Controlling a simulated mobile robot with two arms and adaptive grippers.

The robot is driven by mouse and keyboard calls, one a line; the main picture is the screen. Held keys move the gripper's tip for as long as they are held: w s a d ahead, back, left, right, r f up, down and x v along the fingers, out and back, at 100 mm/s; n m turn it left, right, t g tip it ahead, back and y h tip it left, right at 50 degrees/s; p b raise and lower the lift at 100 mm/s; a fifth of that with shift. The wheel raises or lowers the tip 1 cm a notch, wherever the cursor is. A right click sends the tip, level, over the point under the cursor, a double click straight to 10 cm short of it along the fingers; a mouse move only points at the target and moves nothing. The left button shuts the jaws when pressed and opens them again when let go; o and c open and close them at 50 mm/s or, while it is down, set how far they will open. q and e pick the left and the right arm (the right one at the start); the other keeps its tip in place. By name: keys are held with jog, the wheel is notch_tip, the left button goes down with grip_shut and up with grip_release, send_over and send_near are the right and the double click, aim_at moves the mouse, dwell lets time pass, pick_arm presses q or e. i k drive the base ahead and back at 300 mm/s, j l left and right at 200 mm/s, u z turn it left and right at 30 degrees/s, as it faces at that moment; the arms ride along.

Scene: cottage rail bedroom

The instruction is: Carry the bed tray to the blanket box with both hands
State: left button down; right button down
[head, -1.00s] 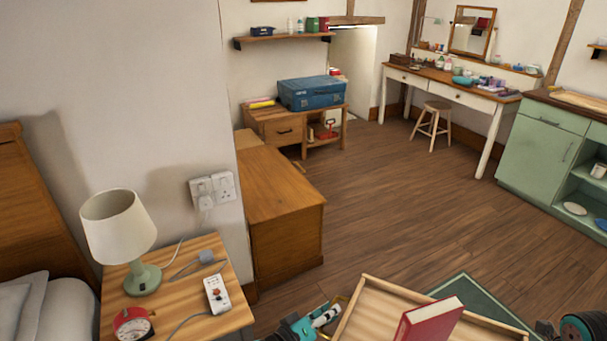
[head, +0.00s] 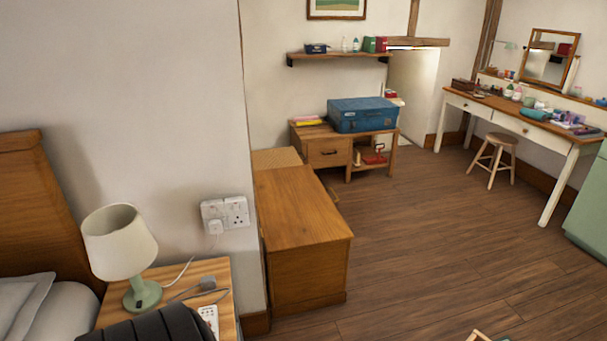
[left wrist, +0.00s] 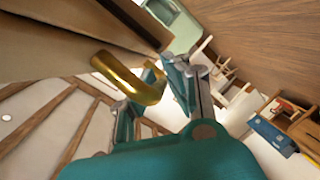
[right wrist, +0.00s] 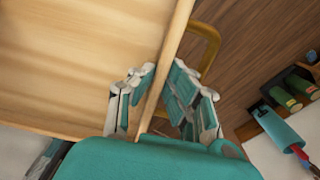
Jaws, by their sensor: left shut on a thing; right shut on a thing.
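The bed tray is a pale wooden tray with brass handles. In the head view only a small corner of it (head: 478,336) shows at the bottom edge. In the left wrist view my left gripper (left wrist: 158,90) is shut on the tray's brass handle (left wrist: 130,88). In the right wrist view my right gripper (right wrist: 156,92) is shut on the tray's side, with the bare tray surface (right wrist: 75,70) at left. A brown wooden chest (head: 300,220), apparently the blanket box, stands against the wall with a clear top.
A bedside table (head: 222,285) with a lamp (head: 120,245) stands at left by the bed. A low cabinet with a blue case (head: 362,115) is behind the chest. A stool (head: 492,160) stands by the dressing table (head: 490,112). The floor (head: 430,230) right of the chest is clear.

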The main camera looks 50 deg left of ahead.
aim_at(312, 211)
jog(key=i+u, duration=0.3)
jog(key=i, duration=0.3)
jog(key=i+l+u, duration=0.15)
jog(key=i+u, duration=0.2)
jog(key=i, duration=0.25)
jog(key=i+j+u, duration=0.1)
jog(key=i+u, duration=0.85)
jog(key=u, duration=0.2)
jog(key=i+l+u, duration=0.1)
jog(key=i+u, duration=0.25)
jog(key=i, duration=0.75)
jog(key=i+u, duration=0.15)
jog(key=u, duration=0.15)
jog(key=i+u, duration=0.15)
jog(key=u, duration=0.15)
